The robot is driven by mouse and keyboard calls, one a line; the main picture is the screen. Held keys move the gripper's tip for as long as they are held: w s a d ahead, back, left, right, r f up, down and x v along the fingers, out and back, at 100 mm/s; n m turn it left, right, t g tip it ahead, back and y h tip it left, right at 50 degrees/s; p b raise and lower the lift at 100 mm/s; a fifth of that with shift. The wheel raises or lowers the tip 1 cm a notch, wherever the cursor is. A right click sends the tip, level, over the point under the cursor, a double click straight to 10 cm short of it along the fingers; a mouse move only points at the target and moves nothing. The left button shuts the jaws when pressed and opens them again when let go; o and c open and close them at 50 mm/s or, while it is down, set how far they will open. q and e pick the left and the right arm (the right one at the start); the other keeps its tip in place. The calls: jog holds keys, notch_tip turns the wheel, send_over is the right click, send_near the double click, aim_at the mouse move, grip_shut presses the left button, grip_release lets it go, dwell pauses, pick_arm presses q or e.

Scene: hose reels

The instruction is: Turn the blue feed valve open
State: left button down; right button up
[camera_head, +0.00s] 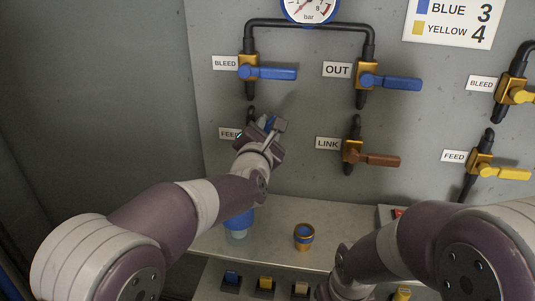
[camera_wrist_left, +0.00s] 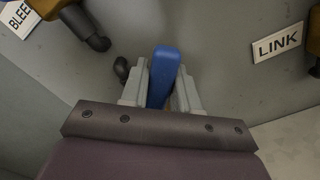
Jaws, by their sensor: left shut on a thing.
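The blue feed valve is mostly hidden behind my left gripper (camera_head: 275,125), beside the partly covered FEED label (camera_head: 229,134) on the panel. In the left wrist view its blue handle (camera_wrist_left: 163,76) stands between the two grey fingers of my left gripper (camera_wrist_left: 161,88), which are shut on it. The handle points up in that view, and its valve body cannot be made out. My right arm (camera_head: 400,255) shows at the lower right, but its gripper cannot be made out.
A blue BLEED valve (camera_head: 267,72) is above, and a blue OUT valve (camera_head: 390,80) is to its right. A brown LINK valve (camera_head: 372,158) is right of my left gripper. A blue-and-orange fitting (camera_head: 304,237) stands on the ledge (camera_head: 270,220) below. Yellow valves are far right.

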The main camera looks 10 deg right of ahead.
pick_arm(q)
jog(key=a+n+b, duration=0.1)
jog(key=b, duration=0.1)
jog(key=n+b, duration=0.2)
jog(key=b, duration=0.1)
jog(key=a+n+b, duration=0.1)
jog(key=n+b, duration=0.1)
jog(key=b, duration=0.1)
jog(key=shift+w+a+r, duration=0.35)
jog(key=shift+w+r, duration=0.05)
jog(key=shift+w+a+r+n+b, duration=0.15)
jog(key=shift+a+n+b, duration=0.25)
jog(key=shift+n+b, duration=0.35)
jog(key=shift+w+a+r+n+b, duration=0.15)
jog(key=shift+a+n+b, duration=0.3)
jog(key=shift+n, duration=0.4)
jog(key=c, duration=0.9)
grip_release()
jog(key=shift+r, duration=0.1)
jog(key=b+v, duration=0.2)
jog(key=v, duration=1)
jog(key=shift+s+a, duration=0.1)
jog(key=shift+s, duration=0.25)
